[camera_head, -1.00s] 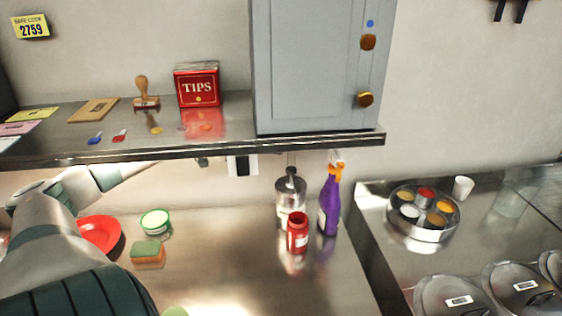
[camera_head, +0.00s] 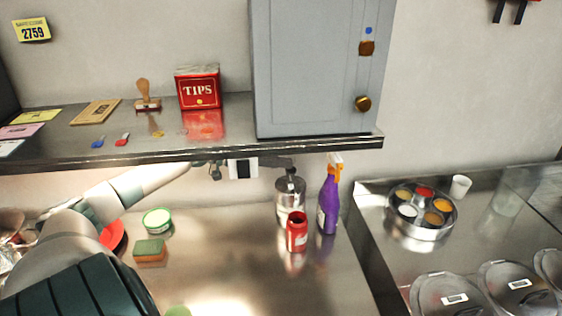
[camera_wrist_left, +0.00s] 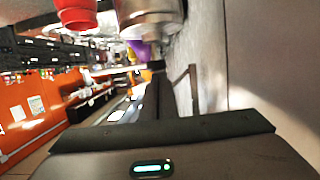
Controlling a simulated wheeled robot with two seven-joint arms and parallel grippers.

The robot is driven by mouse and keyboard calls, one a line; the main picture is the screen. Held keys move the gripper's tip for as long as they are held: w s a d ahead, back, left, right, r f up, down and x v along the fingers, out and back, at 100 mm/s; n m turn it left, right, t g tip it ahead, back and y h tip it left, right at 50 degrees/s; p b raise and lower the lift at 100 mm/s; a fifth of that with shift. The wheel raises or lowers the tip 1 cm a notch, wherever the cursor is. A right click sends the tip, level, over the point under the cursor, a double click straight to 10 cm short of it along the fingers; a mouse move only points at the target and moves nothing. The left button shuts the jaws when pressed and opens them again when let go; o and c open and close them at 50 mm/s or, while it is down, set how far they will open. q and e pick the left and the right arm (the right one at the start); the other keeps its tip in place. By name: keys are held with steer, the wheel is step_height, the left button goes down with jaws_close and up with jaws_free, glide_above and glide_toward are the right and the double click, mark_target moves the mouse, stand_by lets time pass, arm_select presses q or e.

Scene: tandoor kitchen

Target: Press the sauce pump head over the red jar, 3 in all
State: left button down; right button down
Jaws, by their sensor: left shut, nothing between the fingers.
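The steel sauce pump bottle (camera_head: 290,200) stands on the counter, its dark pump head (camera_head: 291,173) on top. The open-topped red jar (camera_head: 297,233) stands upright just in front of it. My left gripper (camera_head: 284,162) is shut and empty, its dark fingers at the pump head, just under the shelf edge. I cannot tell whether they touch the head. In the left wrist view, the red jar (camera_wrist_left: 76,12) and the steel bottle (camera_wrist_left: 148,14) show at the top, beyond the dark fingers (camera_wrist_left: 155,92). My right gripper is not in view.
A purple spray bottle (camera_head: 328,203) stands close right of the pump. The shelf (camera_head: 180,152) overhangs my left arm. A sponge (camera_head: 150,250), a green-rimmed tub (camera_head: 157,221) and a red plate (camera_head: 113,236) lie to the left.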

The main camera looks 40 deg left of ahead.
arm_select(q)
steer(key=shift+f+p, duration=0.35)
steer(key=shift+f, duration=0.55)
steer(key=shift+s+f, duration=0.1)
steer(key=shift+f, duration=0.1)
steer(key=shift+s, duration=0.1)
steer(key=shift+s+a, duration=0.1)
steer(key=b+v, duration=0.2)
steer(key=v, duration=1.5)
steer(key=shift+r+b, duration=0.3)
steer(key=shift+r, duration=0.1)
